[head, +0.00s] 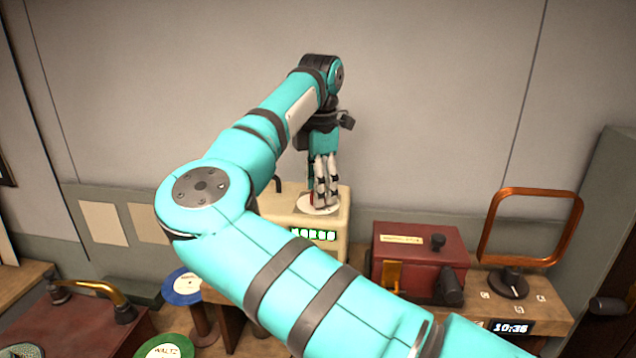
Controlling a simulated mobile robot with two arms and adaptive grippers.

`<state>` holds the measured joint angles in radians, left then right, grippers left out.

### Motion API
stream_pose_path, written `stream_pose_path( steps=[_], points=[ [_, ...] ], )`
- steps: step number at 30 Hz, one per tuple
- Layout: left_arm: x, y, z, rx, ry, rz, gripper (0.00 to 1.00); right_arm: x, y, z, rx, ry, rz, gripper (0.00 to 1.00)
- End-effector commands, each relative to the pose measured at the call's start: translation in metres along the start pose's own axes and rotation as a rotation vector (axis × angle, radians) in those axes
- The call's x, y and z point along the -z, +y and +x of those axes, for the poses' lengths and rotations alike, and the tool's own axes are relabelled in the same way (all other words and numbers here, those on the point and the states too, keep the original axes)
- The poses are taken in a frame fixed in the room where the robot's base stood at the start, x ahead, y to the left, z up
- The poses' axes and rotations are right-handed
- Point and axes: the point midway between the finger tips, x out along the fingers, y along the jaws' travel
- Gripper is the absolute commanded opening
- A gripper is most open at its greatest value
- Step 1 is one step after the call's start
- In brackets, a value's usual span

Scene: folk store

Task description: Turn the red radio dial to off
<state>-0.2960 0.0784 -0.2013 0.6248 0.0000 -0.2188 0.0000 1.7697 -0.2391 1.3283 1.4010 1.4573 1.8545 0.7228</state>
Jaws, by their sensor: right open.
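A cream box (347,220), apparently the radio, stands against the wall in the middle of the head view. It has a lit green display (313,235) on its front and a pale round plate (306,210) on top. A small bit of red, apparently the dial (312,199), shows on this plate, mostly hidden by the fingers. My right gripper (325,196) points down over the plate, with its open fingers around or just beside the red dial. I cannot tell whether they touch it. My left gripper is out of view.
A dark red box (420,262) with a yellow lever (391,275) stands right of the radio. Further right is a copper loop (487,230) above a black knob and a clock display (510,328). Blue (183,289) and green (165,349) discs are at lower left. My arm hides the centre.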

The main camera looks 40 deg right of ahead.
Motion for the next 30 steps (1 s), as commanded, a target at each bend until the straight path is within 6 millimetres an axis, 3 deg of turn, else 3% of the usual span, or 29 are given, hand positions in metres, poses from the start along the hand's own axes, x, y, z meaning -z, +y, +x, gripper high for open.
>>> stream_pose_path(
  steps=[11, 23, 30],
  points=[
    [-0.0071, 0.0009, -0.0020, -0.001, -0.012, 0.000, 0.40, -0.0002, -0.0002, 0.0069, 0.000, 0.000, 0.000, 0.54],
    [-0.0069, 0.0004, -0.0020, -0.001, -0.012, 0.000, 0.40, -0.0003, -0.0003, 0.0066, 0.000, 0.000, 0.001, 0.02],
    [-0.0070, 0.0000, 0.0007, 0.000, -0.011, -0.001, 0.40, -0.0004, -0.0003, 0.0075, 0.000, 0.001, -0.014, 0.00]
  ],
)
